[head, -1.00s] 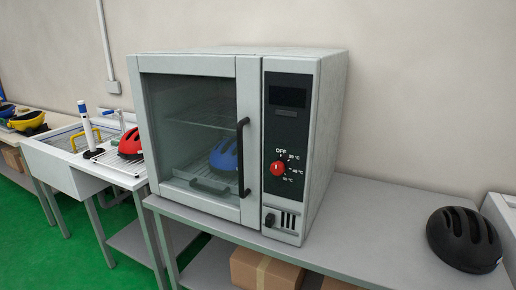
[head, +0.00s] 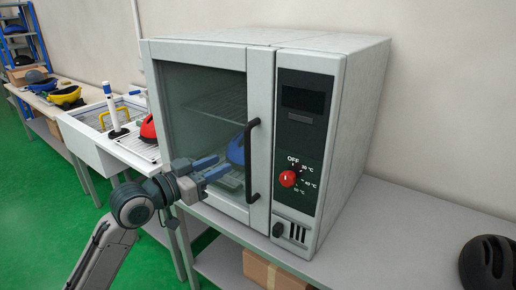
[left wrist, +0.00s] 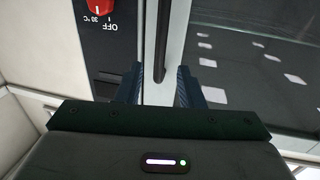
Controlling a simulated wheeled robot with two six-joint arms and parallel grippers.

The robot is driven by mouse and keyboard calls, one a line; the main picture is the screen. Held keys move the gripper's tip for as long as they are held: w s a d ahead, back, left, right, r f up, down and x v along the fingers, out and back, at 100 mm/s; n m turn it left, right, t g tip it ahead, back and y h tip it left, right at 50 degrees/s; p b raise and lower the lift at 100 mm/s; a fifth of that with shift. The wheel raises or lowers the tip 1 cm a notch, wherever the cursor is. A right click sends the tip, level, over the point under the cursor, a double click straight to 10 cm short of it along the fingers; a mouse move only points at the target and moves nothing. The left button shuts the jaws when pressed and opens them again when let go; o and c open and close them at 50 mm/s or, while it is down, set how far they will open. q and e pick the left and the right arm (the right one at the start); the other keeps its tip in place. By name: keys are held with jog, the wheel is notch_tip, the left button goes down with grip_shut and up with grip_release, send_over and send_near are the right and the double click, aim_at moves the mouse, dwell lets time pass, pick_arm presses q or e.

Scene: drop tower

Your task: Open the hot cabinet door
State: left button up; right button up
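The hot cabinet (head: 350,120) is a light grey box on a grey bench. Its glass door (head: 200,120) looks closed. A dark vertical handle (head: 251,165) runs along the door's right side. My left gripper (head: 222,170) is in front of the glass, left of the handle, its fingers pointing toward it. In the left wrist view the left gripper (left wrist: 158,85) is open and empty, and the handle (left wrist: 162,40) lines up with the gap between its fingers. It does not look gripped. My right gripper is not in view.
A red knob (head: 288,179) is on the control panel right of the door. A black helmet (head: 488,262) sits on the bench (head: 400,235) at right. A cardboard box (head: 268,270) is below the bench.

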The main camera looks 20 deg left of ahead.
pick_arm(q)
jog(key=p+x, duration=0.3)
jog(key=x, duration=0.7)
jog(key=shift+w, duration=0.15)
grip_shut()
